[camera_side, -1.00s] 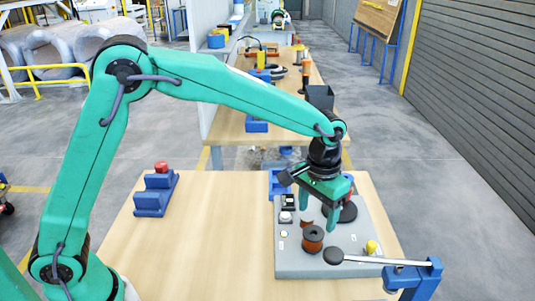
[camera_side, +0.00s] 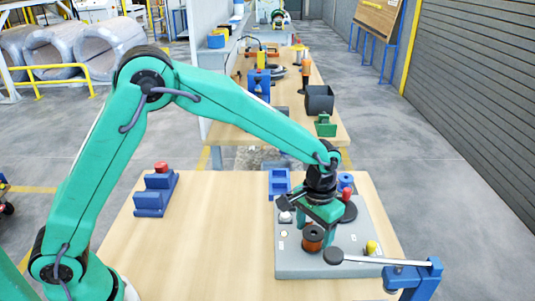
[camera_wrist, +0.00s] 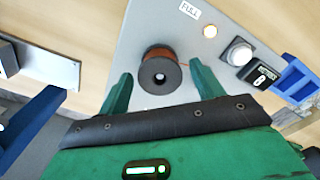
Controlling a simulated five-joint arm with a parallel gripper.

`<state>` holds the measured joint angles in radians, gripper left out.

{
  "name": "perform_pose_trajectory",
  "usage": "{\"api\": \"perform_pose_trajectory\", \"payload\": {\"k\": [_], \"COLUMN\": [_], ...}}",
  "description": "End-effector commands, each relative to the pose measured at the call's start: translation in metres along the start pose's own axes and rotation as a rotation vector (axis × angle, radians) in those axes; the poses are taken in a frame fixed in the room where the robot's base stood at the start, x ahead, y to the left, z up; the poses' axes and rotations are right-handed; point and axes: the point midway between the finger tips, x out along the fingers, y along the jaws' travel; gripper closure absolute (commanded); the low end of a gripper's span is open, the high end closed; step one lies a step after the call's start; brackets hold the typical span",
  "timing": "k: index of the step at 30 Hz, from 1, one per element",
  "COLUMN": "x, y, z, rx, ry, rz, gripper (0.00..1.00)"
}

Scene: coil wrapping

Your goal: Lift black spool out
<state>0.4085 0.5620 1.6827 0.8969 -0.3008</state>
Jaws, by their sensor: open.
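The black spool (camera_side: 313,238), wound with copper-brown wire, stands upright on the grey machine plate (camera_side: 300,268) in the side view. In the wrist view the spool (camera_wrist: 160,73) shows its dark round top with a pale centre hole, between and just beyond my fingertips. My gripper (camera_wrist: 158,82) is open, with one green finger to each side and a clear gap to the spool. In the side view my gripper (camera_side: 322,222) is low, just behind the spool, and its fingers are partly hidden by it.
A blue stand with a black-knobbed lever (camera_side: 334,256) reaches over the plate's front right, close to the spool. A yellow knob (camera_side: 372,247) is nearby. A blue tray (camera_side: 279,183) lies behind the plate. A blue stepped block (camera_side: 154,196) stands left; the table between is clear.

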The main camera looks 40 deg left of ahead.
Motion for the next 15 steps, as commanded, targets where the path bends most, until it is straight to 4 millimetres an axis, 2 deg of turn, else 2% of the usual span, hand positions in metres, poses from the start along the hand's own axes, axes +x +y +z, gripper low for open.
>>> {"api": "perform_pose_trajectory", "payload": {"k": [6,15], "x": [0.016,0.016], "y": [0.000,0.000], "z": [0.000,0.000], "rx": [0.000,0.000], "ry": [-0.001,0.000], "rz": [0.000,0.000], "gripper": [0.34,0.34]}}
